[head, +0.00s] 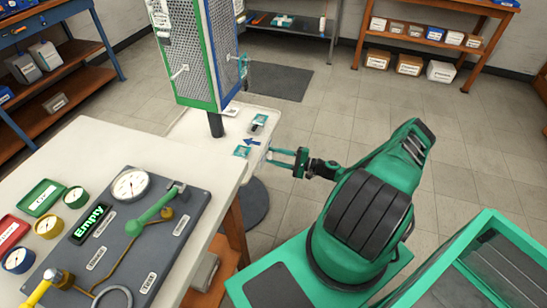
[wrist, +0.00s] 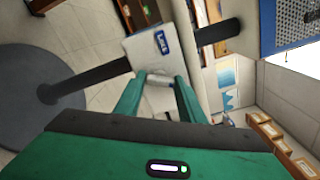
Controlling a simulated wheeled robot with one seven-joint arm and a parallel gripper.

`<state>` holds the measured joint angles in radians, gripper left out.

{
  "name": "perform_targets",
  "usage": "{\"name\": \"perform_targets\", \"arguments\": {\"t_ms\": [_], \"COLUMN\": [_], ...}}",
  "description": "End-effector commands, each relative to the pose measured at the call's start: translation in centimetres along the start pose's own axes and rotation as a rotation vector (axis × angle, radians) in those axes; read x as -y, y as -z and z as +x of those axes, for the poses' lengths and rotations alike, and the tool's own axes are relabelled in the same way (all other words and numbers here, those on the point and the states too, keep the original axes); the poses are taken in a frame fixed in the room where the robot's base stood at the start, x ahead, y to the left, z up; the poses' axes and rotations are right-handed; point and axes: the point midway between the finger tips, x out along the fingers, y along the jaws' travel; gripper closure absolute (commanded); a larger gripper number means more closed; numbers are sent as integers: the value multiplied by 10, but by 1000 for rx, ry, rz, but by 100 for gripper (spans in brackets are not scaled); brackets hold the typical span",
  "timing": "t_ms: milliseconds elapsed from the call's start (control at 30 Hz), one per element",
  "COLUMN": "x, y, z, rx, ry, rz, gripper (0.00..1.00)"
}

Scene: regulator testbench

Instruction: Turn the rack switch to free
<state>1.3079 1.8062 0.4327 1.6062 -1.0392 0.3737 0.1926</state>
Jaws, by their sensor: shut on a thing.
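The rack (head: 208,50) has perforated green-framed and blue-framed panels and stands on a dark post. A pale panel (head: 195,130) lies low beside the post, with a blue arrow (head: 252,142) and small labelled parts on it. My gripper (head: 270,155) reaches its right edge from the right. In the wrist view, my fingers (wrist: 158,82) are shut on a small pale grey piece, apparently the rack switch (wrist: 158,78), in front of a pale plate (wrist: 145,50). That plate bears a blue label (wrist: 161,42) whose white lettering I cannot read surely. The fingers partly hide the switch.
A white table (head: 140,145) at the left holds a gauge board (head: 125,225) with a green lever, a yellow valve and a display reading "Empty". Shelves (head: 430,35) with boxes stand at the back. Open tiled floor (head: 345,110) lies behind my arm.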

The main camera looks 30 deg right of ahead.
Motion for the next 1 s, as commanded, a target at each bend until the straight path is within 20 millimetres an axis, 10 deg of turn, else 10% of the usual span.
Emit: {"name": "perform_targets", "arguments": {"t_ms": [1000], "x": [-3], "y": [4], "z": [-3], "rx": [-11], "ry": [-5], "rz": [318], "gripper": [86]}}
